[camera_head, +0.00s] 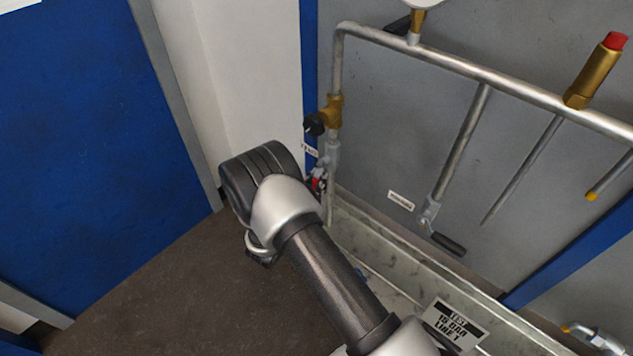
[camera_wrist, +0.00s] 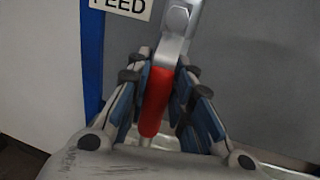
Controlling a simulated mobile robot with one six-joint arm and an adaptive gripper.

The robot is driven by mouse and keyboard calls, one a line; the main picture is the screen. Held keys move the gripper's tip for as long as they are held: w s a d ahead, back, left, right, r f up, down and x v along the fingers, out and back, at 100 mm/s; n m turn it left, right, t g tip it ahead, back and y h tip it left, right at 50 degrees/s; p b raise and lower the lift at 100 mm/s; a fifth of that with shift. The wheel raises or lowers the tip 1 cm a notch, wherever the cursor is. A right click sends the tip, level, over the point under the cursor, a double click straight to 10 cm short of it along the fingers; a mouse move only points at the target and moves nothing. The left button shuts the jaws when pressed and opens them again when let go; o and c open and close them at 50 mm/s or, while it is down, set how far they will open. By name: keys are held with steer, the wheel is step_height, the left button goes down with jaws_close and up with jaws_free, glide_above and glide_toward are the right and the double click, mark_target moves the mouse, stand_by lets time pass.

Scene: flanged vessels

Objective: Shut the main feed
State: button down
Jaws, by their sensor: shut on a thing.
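The feed valve is a grey metal fitting on the vertical pipe at the left of the panel in the head view (camera_head: 332,155); its metal part also shows in the wrist view (camera_wrist: 178,22). Its red lever handle (camera_wrist: 156,98) runs from the metal toward my palm. My gripper (camera_wrist: 166,70) is shut around this handle, one finger on each side. In the head view a small bit of red (camera_head: 317,184) shows beside the pipe, and my arm hides most of the gripper. A label reading "FEED" (camera_wrist: 124,4) is left of the valve.
A brass valve with a black knob (camera_head: 330,112) sits above on the same pipe. A black-handled lever valve (camera_head: 447,243) hangs to the right. A brass fitting with a red cap (camera_head: 595,70) is at upper right. A "TEST 15 BAR LINE 1" sign (camera_head: 455,323) stands low. Open floor (camera_head: 150,285) lies left.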

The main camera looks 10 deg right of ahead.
steer(key=shift+r+n, duration=0.1)
steer(key=shift+n, duration=0.2)
steer(key=s+d+r+n+g+p, duration=0.3)
steer(key=n+p, duration=0.6)
steer(key=n, duration=0.6)
steer(key=shift+s+d+r+g, duration=0.15)
steer(key=shift+s+r+g, duration=0.35)
steer(key=shift+s+r, duration=0.55)
steer(key=shift+w+r, duration=0.15)
steer(key=shift+r, duration=0.05)
steer(key=c, duration=1.4)
jaws_free()
steer(key=shift+r+h, duration=0.1)
steer(key=shift+h, duration=0.2)
steer(key=shift+w, duration=0.1)
